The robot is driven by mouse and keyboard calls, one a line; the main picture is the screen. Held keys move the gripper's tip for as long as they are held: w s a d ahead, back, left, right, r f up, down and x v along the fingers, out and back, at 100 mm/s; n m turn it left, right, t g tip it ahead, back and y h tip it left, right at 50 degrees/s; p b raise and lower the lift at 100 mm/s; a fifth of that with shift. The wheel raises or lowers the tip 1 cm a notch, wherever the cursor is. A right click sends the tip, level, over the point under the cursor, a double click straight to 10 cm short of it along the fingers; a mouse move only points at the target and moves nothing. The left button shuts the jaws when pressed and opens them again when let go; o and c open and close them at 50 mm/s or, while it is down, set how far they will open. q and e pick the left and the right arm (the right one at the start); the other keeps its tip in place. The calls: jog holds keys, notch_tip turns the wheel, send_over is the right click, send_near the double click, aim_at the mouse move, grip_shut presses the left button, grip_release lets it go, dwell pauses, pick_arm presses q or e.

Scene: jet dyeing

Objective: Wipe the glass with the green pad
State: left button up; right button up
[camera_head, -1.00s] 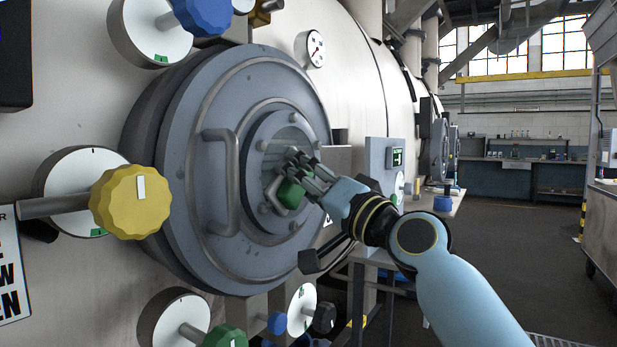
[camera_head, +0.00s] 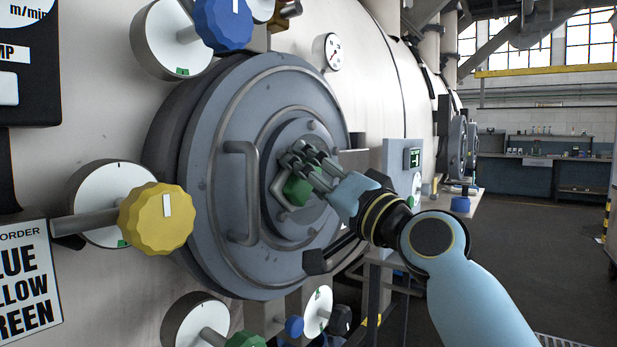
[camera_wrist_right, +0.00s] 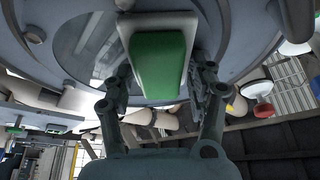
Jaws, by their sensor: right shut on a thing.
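The green pad (camera_head: 298,188) is at the round glass in the middle of the grey hatch (camera_head: 225,215). In the right wrist view the pad (camera_wrist_right: 159,65) is a green block on a pale backing, between my fingers. My right gripper (camera_head: 305,170) is shut on the pad, in front of the glass. The glass (camera_wrist_right: 100,45) shows as a grey, see-through disc beside the pad in the wrist view. In the head view the gripper and pad hide much of the glass. I cannot tell whether the pad touches it. My left gripper is not in view.
A hatch handle (camera_head: 243,190) stands out left of the glass. A yellow knob (camera_head: 156,217), a blue knob (camera_head: 222,22) and a green knob (camera_head: 245,340) stick out around the hatch. A small panel (camera_head: 405,165) stands right of it. The floor at right is clear.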

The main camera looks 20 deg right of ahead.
aim_at(322, 171)
jog(key=shift+w+d+b, duration=0.35)
jog(key=shift+w+d, duration=0.65)
jog(key=shift+d, duration=0.3)
jog(key=shift+s+a, duration=0.25)
jog(key=shift+a, duration=0.1)
jog(key=shift+s+a, duration=0.9)
jog(key=shift+a, duration=0.25)
jog(key=s+d+p, duration=0.1)
jog(key=s+d, duration=0.2)
jog(key=s, duration=0.1)
jog(key=shift+s+d, duration=0.35)
jog(key=shift+d, duration=0.05)
jog(key=shift+s, duration=0.1)
